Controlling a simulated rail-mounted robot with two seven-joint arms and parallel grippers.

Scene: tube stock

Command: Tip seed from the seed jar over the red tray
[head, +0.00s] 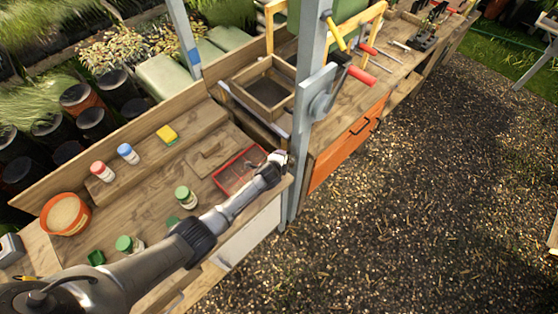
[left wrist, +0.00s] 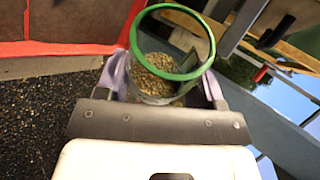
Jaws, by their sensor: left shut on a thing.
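The red tray (head: 219,180) lies on the bench near its front edge, with brown compartments; its red rim (left wrist: 70,48) shows at the upper left in the left wrist view. My left gripper (head: 279,158) is at the tray's right end in the head view. In the left wrist view its fingers (left wrist: 165,85) are shut on the seed jar (left wrist: 155,98), a clear jar with a green rim. The jar is open and holds tan seed. In the head view the jar is mostly hidden by the gripper, and its tilt is hard to judge. My right gripper is not in view.
Green-topped jars (head: 185,197), a red-topped jar (head: 102,171), a blue-topped jar (head: 128,153), a yellow sponge (head: 167,133) and an orange bowl (head: 84,220) stand on the bench. A grey post (head: 304,120) rises close right of my gripper. A wooden box (head: 250,98) sits behind.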

